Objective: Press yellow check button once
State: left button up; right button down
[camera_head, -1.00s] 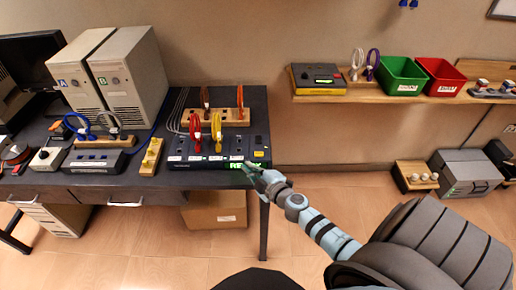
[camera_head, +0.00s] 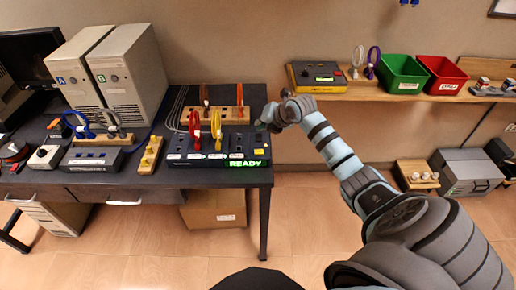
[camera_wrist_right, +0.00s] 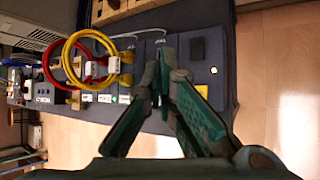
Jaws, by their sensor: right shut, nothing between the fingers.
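A dark switch panel (camera_head: 222,173) with a green READY display sits at the front right of the desk, with red and yellow cable loops plugged in. My right gripper (camera_head: 264,121) is shut and empty over the panel's right end. Its closed fingertips show in the wrist view (camera_wrist_right: 163,60); contact cannot be told. My left gripper is out of view.
A wooden cable rack (camera_head: 228,116) stands behind the panel, and a wooden block with knobs (camera_head: 150,156) stands left of it. Two computer towers (camera_head: 125,75) stand at the back left. A shelf (camera_head: 345,92) with green (camera_head: 404,74) and red bins (camera_head: 442,75) is at the right.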

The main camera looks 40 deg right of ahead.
jog(key=b, duration=0.6)
send_over(261, 151)
notch_tip(261, 151, down, 7)
jog(key=shift+w+f, duration=0.1)
jog(key=shift+f, duration=0.05)
jog(key=shift+f+b, duration=0.45)
jog(key=shift+f, duration=0.2)
jog(key=shift+f, duration=0.4)
jog(key=shift+f+b, duration=0.4)
jog(key=shift+f, duration=0.05)
dwell(0.8)
jog(key=shift+r, duration=0.15)
jog(key=shift+r+p, duration=0.75)
jog(key=shift+p, duration=0.15)
jog(key=shift+r, duration=0.1)
